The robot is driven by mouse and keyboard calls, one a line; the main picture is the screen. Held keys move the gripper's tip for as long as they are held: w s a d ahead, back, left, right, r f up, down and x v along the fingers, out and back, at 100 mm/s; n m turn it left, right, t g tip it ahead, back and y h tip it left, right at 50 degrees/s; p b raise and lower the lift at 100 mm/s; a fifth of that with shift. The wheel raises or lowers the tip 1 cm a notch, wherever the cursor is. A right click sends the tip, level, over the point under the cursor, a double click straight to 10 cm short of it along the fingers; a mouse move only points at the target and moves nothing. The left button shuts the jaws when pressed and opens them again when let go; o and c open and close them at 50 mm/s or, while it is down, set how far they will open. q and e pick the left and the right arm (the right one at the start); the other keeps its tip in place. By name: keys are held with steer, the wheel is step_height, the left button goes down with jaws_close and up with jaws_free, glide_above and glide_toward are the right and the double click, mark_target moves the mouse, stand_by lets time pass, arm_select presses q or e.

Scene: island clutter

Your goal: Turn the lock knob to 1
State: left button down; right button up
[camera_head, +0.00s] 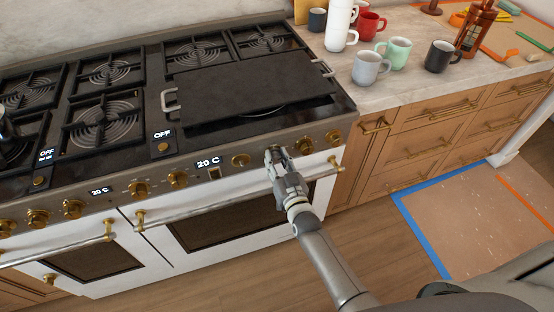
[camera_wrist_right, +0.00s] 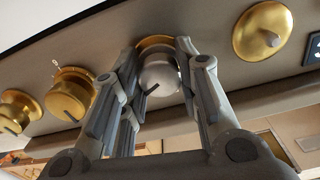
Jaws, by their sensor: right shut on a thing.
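My right gripper (camera_head: 276,155) is at the front control panel of the stove (camera_head: 205,161), right of the lit "20 C" display (camera_head: 209,162). In the right wrist view its fingers (camera_wrist_right: 158,85) are closed on both sides of a round knob (camera_wrist_right: 159,73) with a silver face and a gold ring behind it. A short dark mark on the face slants toward the lower left. In the head view the gripper hides this knob. No numbers are readable around it, and I cannot tell its setting. My left gripper is not in view.
Gold knobs flank the held one: one (camera_head: 241,160) to its left, two (camera_head: 305,146) (camera_head: 333,138) to its right. An oven door handle (camera_head: 240,193) runs just below. Several mugs (camera_head: 397,52) stand on the counter at right. Blue tape (camera_head: 418,233) marks the floor.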

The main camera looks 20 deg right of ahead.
steer(key=shift+m, duration=0.7)
steer(key=o, duration=1)
steer(key=shift+o, duration=0.2)
steer(key=s, duration=1.2)
steer(key=shift+d, duration=0.2)
